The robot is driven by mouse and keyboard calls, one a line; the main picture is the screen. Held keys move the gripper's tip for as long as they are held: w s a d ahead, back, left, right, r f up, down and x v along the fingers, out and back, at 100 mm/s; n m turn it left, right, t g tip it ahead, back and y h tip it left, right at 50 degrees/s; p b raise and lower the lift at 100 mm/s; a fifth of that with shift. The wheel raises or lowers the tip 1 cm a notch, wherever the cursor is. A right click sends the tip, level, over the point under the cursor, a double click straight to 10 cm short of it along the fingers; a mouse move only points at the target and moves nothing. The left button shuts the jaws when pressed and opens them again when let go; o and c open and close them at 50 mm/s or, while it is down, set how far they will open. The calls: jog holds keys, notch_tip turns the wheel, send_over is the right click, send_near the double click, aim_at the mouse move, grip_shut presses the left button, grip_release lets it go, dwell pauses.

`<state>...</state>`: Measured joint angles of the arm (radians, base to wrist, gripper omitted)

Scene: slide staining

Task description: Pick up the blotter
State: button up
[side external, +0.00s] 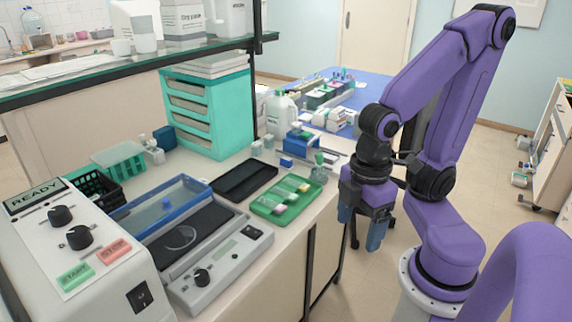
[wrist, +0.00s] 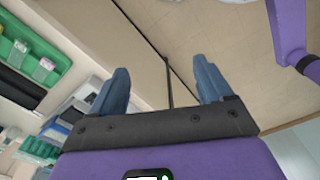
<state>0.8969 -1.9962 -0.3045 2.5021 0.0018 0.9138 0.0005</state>
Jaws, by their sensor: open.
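My gripper (side external: 361,228) hangs past the right edge of the bench, over the floor, with its blue fingers pointing down. In the wrist view my gripper (wrist: 160,68) is open, with nothing between the fingers. I cannot tell for sure which thing is the blotter. A small item with a greenish knob (side external: 319,158) stands at the bench's right end, behind the green tray, and may be it. A blue device (side external: 301,140) stands just behind it, and a small blue block (side external: 286,162) lies to its left. My gripper is apart from all of these.
A green tray (side external: 262,209) holds several slides near the bench's front edge; it also shows in the wrist view (wrist: 62,55). A black tray (side external: 245,178) lies to its left. A scale (side external: 235,262) and a control box (side external: 98,275) fill the front left. A white bottle (side external: 280,115) stands behind.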

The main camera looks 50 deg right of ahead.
jog(key=w+d+r+n+t+h, duration=0.1)
jog(key=w+n, duration=0.1)
jog(key=w, duration=1.1)
jog(key=w+d+r+n+h, duration=0.1)
jog(key=w+d+r, duration=0.1)
jog(key=w, duration=1.1)
jog(key=n+g+h, duration=0.1)
jog(key=n+h, duration=0.1)
jog(key=h, duration=0.1)
send_near(285, 159)
jog(key=x, duration=0.5)
jog(key=shift+w+d, duration=0.1)
jog(key=shift+w, duration=0.05)
jog(key=shift+x, duration=2.6)
jog(key=shift+s, duration=0.2)
